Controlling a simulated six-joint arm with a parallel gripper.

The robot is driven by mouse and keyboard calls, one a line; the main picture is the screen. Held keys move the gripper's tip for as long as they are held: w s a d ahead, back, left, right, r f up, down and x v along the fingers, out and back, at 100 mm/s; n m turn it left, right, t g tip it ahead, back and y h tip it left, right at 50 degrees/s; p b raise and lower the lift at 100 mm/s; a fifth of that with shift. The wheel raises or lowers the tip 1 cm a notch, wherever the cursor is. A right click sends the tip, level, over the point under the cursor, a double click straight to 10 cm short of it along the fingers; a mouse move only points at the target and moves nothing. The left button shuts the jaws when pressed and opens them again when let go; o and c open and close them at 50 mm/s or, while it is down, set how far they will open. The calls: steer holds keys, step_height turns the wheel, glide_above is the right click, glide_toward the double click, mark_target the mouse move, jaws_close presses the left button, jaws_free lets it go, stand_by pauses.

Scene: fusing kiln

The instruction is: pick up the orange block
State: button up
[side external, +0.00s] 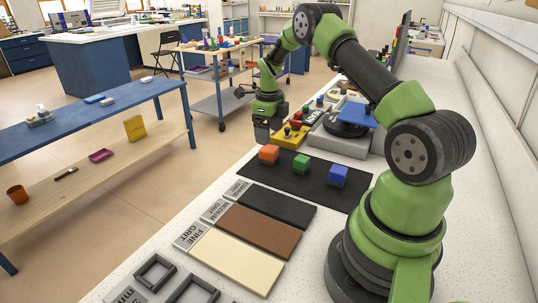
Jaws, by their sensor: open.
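The orange block (268,154) sits on a black mat (305,189) on the white speckled worktop. A green block (301,164) and a blue block (338,176) sit in a row to its right on the same mat. My gripper (262,139) is at the end of the green and black arm, just above and slightly left of the orange block in the picture. It holds nothing that I can see. Its fingers are small and dark here, and the gap to the block is hard to judge.
A yellow base with knobs (290,136) and a grey machine (345,138) with a blue plate stand behind the mat. Black, brown and cream grit slabs (235,262) lie in front, with dark square frames (155,272) nearer. A blue bench (90,115) stands left, across the floor.

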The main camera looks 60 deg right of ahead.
mark_target(269, 148)
step_height(269, 148, down, 6)
steer(key=shift+a+f, duration=0.1)
stand_by(0.4)
steer(key=c, duration=1.1)
step_height(269, 148, up, 10)
steer(key=shift+r, duration=0.1)
